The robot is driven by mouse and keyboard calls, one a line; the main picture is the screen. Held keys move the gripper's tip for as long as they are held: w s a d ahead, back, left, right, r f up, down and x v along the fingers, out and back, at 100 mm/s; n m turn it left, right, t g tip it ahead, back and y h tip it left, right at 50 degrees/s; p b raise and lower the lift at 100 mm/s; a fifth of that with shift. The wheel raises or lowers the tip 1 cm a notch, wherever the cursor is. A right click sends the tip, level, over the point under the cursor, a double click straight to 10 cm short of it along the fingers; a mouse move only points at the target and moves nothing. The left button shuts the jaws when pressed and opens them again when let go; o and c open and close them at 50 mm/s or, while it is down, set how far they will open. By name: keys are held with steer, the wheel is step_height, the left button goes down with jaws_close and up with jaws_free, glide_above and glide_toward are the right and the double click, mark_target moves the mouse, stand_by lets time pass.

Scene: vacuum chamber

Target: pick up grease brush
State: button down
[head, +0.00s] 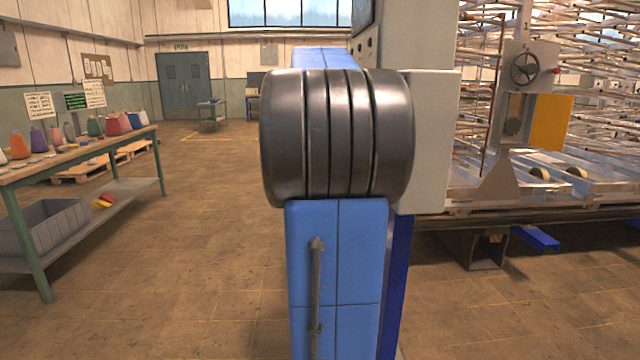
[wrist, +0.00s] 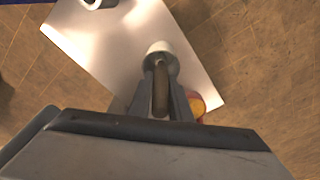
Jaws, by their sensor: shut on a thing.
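In the wrist view my gripper (wrist: 160,72) is shut on a slim brown handle, which I take to be the grease brush (wrist: 160,95). The handle lies between the two dark fingers. A pale rounded cup-like thing (wrist: 158,48) shows just beyond the fingertips, at the handle's far end. I cannot tell whether it is part of the brush or a pot around its tip. In the head view neither the gripper nor the brush shows; my own arm fills the middle.
A pale tabletop (wrist: 95,45) lies below the gripper, with brown floor around it. A red and yellow thing (wrist: 198,105) is right of the fingers. A grey round thing (wrist: 98,3) is at the top edge. A bench (head: 75,155) with colourful cones stands left; machinery (head: 540,110) stands right.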

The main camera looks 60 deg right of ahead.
step_height(320, 180, up, 10)
steer(key=shift+r, duration=0.1)
stand_by(0.4)
stand_by(0.5)
